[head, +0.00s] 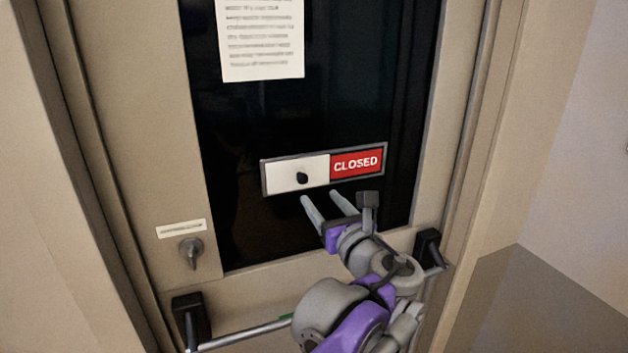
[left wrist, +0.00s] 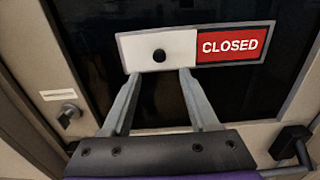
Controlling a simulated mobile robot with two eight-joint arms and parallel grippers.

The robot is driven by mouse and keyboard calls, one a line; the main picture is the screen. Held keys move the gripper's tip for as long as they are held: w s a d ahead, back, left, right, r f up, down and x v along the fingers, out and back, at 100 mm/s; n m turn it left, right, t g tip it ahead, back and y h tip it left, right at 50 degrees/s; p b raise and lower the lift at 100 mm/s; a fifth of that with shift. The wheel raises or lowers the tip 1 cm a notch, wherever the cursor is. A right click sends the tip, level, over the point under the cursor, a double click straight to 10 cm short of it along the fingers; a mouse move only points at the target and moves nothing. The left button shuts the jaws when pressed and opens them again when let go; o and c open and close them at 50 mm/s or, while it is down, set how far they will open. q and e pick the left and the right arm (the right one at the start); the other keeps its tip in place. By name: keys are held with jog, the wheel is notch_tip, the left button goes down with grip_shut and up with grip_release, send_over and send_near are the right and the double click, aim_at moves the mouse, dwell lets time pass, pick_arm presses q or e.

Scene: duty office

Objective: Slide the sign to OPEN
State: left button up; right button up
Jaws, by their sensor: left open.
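The sliding sign (head: 324,169) is mounted on the dark glass of the door. Its right part reads CLOSED in white on red (head: 356,163). Its left part is a plain white slider panel with a black knob (head: 302,178). In the left wrist view the sign (left wrist: 184,46) lies just beyond my fingertips, with the knob (left wrist: 159,55) between and above them. My left gripper (head: 318,195) is open and empty, with its fingers pointing up at the sign from just below the knob. It also shows in the left wrist view (left wrist: 158,74). My right gripper is not in view.
A paper notice (head: 262,38) hangs on the glass above the sign. A lock with a key or thumb-turn (head: 191,250) sits at left under a small label (head: 181,229). A push bar (head: 243,334) crosses the door below, between black brackets. The glass around the sign is clear.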

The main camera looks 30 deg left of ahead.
aim_at(303, 179)
pick_arm(q)
jog(key=p+x, duration=0.1)
jog(key=x, duration=0.8)
jog(key=shift+w+a, duration=0.25)
jog(key=shift+a, duration=0.05)
grip_shut()
dwell(1.0)
